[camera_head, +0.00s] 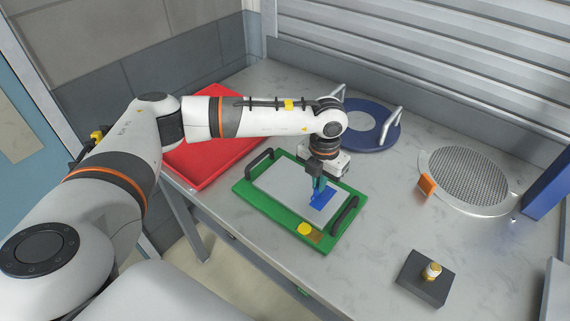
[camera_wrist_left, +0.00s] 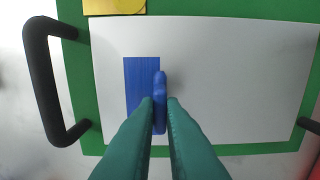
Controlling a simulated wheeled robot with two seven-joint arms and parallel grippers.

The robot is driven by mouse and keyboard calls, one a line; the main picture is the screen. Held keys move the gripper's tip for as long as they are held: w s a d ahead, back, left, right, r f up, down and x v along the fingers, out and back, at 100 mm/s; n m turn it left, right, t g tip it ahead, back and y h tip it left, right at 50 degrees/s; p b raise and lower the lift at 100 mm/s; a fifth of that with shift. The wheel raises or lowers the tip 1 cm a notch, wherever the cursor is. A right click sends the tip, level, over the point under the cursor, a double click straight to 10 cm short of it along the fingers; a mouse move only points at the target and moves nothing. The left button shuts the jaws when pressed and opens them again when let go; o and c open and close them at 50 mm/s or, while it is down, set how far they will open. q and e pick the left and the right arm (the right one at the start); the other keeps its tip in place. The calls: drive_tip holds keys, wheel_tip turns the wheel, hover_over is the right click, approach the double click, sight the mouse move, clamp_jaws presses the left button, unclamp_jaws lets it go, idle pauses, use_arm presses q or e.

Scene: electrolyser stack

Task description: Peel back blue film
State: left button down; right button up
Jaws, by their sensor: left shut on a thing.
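The blue film (camera_head: 325,201) is a small blue patch on a light grey plate (camera_head: 283,190). The plate lies on a green tray (camera_head: 243,190) with black handles. In the left wrist view the film (camera_wrist_left: 138,82) lies flat, with a raised blue tab along its right edge. My left gripper (camera_head: 319,186) points down over the film. Its green fingertips (camera_wrist_left: 160,103) are shut on the blue tab, one finger on each side. Part of the film is hidden behind the fingers. My right gripper is not in view.
A yellow disc (camera_head: 304,229) sits at the tray's front corner. A red tray (camera_head: 208,150) lies left, a blue round plate with handles (camera_head: 383,137) behind, a perforated disc (camera_head: 470,178) right, and a dark block with a brass fitting (camera_head: 425,281) in front. Bare marble tabletop lies between them.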

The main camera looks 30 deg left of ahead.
use_arm(q)
drive_tip(key=shift+s+d, duration=0.1)
drive_tip(key=shift+d, duration=1.6)
drive_tip(key=c, duration=1.3)
unclamp_jaws()
wheel_tip(320, 180, up, 7)
drive_tip(key=p, duration=0.3)
